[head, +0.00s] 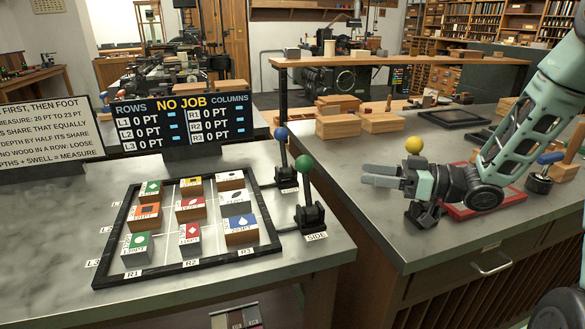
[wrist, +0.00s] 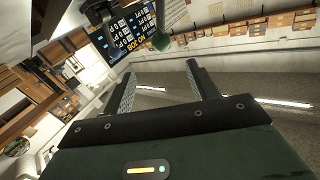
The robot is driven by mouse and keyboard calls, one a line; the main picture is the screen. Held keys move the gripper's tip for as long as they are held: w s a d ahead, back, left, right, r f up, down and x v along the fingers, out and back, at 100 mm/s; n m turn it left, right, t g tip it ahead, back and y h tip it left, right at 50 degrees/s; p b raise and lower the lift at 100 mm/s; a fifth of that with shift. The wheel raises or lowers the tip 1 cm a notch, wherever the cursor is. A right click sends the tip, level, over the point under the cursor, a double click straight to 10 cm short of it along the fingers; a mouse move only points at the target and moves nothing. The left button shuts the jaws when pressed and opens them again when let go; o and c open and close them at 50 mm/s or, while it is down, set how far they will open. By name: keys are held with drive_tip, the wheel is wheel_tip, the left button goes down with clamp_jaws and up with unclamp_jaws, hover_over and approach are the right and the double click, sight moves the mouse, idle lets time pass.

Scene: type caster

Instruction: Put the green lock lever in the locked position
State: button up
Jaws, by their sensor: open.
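The green lock lever has a green ball knob (head: 304,164) on a nearly upright dark stem, rising from a black base (head: 311,216) by the bench's right edge, beside a "SIDE" label. In the wrist view the green knob (wrist: 161,41) shows beyond the fingertips, near the middle of the gap. My gripper (head: 366,176) is open and empty. In the head view it is right of the green lever, apart from it, with its fingers pointing left. The wrist view shows both fingers (wrist: 163,65) spread, with nothing between them.
A blue-knobbed lever (head: 281,134) stands just behind the green one. A black frame (head: 190,264) of picture blocks lies to the left. A display board (head: 183,118) stands behind it. A yellow knob (head: 413,145) shows behind my gripper, over the right bench. A gap separates the benches.

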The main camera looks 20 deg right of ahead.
sight(296, 163)
drive_tip(key=p+x, duration=0.1)
drive_tip(key=x, duration=1.6)
drive_tip(key=shift+a+p, duration=0.2)
drive_tip(key=shift+p, duration=0.15)
clamp_jaws()
